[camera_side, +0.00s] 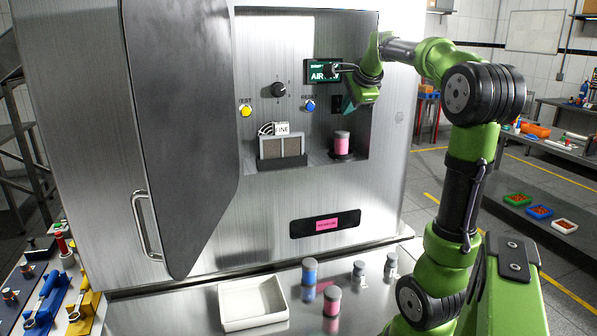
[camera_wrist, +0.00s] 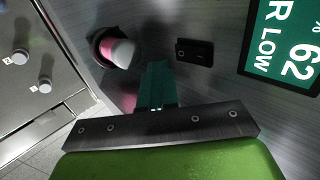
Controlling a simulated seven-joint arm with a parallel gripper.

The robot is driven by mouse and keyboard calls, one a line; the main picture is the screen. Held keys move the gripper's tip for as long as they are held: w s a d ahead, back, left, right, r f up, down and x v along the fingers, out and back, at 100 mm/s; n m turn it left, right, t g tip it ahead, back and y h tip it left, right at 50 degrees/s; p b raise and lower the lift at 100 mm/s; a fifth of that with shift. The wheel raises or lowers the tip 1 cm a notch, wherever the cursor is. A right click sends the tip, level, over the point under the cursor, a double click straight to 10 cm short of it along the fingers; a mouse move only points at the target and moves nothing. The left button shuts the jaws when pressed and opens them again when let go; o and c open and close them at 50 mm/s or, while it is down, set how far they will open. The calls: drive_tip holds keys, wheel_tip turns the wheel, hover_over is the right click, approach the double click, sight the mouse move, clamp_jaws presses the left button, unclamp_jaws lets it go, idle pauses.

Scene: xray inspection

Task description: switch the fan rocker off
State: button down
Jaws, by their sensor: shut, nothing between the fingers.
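The fan rocker (camera_wrist: 195,53) is a small black switch on a dark plate, set in the grey panel to the upper right of my fingers in the wrist view. In the side view a dark plate (camera_side: 337,103) shows just left of my fingers, below the display. Which way the rocker is tipped is too small to tell. My gripper (camera_wrist: 158,72) has its green fingers shut together and empty, close in front of the panel. In the side view my gripper (camera_side: 349,109) is inside the recess; whether the fingertips touch the panel cannot be told.
A green display (camera_wrist: 287,45) reads "LOW" and 62 %. A pink jar (camera_side: 342,144) stands below my gripper. A black knob (camera_side: 279,90), yellow button (camera_side: 246,111) and blue button (camera_side: 309,106) are to the left. The open cabinet door (camera_side: 185,130) is at left.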

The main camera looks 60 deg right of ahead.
sight(338, 105)
drive_tip(key=shift+w+d+f, duration=0.1)
drive_tip(key=shift+w+d, duration=1.05)
drive_tip(key=shift+w+d+f, duration=0.15)
drive_tip(key=shift+w, duration=0.05)
drive_tip(key=shift+r, duration=1.05)
